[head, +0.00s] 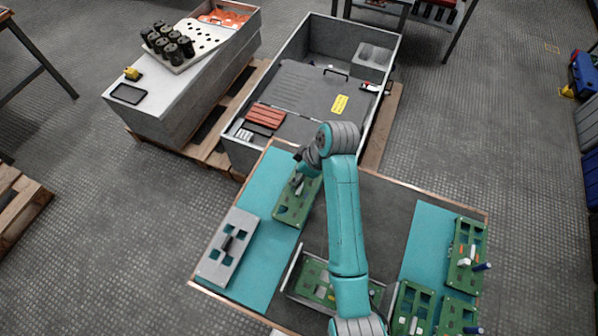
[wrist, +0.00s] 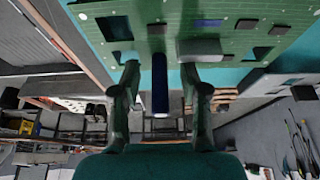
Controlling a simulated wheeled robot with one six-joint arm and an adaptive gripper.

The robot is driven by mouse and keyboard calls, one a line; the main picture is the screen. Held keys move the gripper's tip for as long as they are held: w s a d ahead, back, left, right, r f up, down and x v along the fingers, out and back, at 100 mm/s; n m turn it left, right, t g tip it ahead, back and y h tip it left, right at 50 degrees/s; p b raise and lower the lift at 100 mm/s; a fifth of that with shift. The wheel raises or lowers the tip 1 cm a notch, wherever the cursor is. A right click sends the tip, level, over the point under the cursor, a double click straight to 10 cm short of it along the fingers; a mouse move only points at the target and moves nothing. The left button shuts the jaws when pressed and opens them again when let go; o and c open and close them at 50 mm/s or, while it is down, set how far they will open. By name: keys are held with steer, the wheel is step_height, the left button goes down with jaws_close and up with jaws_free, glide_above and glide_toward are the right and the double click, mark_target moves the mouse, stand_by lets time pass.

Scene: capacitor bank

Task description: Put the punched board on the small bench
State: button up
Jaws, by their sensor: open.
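A green board with square cut-outs (head: 291,209) lies on the left teal mat of the work table, partly hidden by my arm. A green board with cut-outs (wrist: 200,40) also fills the top of the wrist view. My gripper (wrist: 160,70) is open close to it, with a dark blue post (wrist: 160,92) standing between the fingers. I cannot tell whether they touch it. A grey plate with square holes (head: 216,263) lies nearby. A white plate with round holes (head: 203,34) carries several black cylinders. I cannot tell which surface is the small bench.
The copper-edged table (head: 381,180) has a right teal mat (head: 424,240) with several green boards. A grey open bin (head: 303,34) on a pallet stands behind it. A grey cabinet (head: 165,98) stands left of that bin. Dark-legged benches show at the top edge (head: 462,30) and left (head: 38,52).

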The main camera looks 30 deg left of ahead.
step_height(320, 180, up, 10)
steer(key=shift+f, duration=0.1)
stand_by(0.4)
